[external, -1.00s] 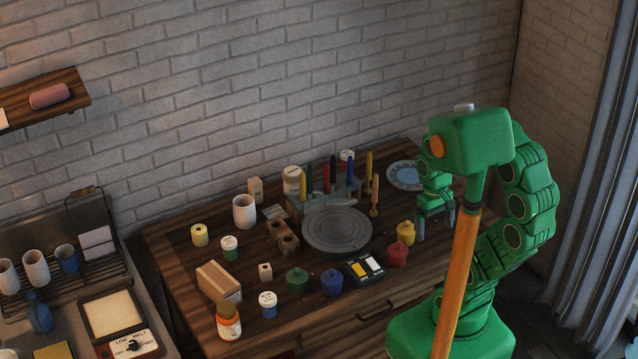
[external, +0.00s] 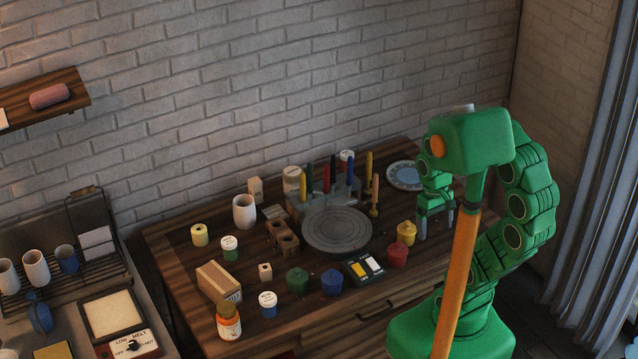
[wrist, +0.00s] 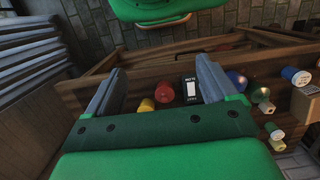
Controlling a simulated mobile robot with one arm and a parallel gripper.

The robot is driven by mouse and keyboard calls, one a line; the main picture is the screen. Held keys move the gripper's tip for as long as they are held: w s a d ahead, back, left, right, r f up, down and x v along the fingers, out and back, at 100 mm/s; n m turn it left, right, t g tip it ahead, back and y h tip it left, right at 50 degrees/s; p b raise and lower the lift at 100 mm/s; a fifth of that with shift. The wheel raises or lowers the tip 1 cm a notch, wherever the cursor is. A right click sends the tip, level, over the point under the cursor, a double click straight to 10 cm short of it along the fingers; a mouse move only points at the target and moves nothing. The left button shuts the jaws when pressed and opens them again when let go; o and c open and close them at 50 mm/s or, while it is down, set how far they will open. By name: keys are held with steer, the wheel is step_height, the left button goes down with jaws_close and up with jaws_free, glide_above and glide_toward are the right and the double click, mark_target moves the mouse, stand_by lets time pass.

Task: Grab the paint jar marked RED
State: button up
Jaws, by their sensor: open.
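The red jar (external: 397,255) stands upright near the table's front edge, just below and left of the yellow jar (external: 406,232). Any lettering on it is too small to read. In the wrist view the red jar (wrist: 165,93) shows between the two fingers, with the yellow jar (wrist: 147,105) beside it. My gripper (external: 436,227) is open and empty, above and to the right of the red jar, apart from it. In the wrist view my gripper (wrist: 158,85) has its fingers spread wide.
A grey turntable (external: 337,229) sits mid-table before a brush rack. A blue-rimmed plate (external: 405,176) lies at the back right. A glue bottle (external: 229,326) stands at the front left.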

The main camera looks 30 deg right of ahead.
step_height(320, 180, up, 4)
steer(key=r, duration=0.1)
steer(key=w+a+r+m+y, duration=0.2)
steer(key=w+a+r+m, duration=0.1)
steer(key=w, duration=0.8)
steer(key=w+a+r+m+y, duration=0.2)
steer(key=w+a+m+y, duration=0.1)
steer(key=w, duration=0.7)
steer(key=w+d+r+m+t+y, duration=0.1)
steer(key=w+d+m+t+y, duration=0.35)
steer(key=w, duration=1.15)
steer(key=w+d+m+t+y, duration=0.1)
steer(key=w+d+m, duration=0.5)
steer(key=w, duration=1)
steer(key=w+d+f+m+t, duration=0.2)
steer(key=w+d+f+m, duration=0.15)
steer(key=w+d, duration=0.35)
steer(key=w+d+f+m+t, duration=0.25)
steer(key=w+d+m, duration=0.25)
steer(key=d, duration=0.4)
steer(key=shift+g+y, duration=0.35)
steer(key=shift+g, duration=0.05)
step_height(320, 180, down, 29)
steer(key=shift+r, duration=0.1)
steer(key=shift+x, duration=3.85)
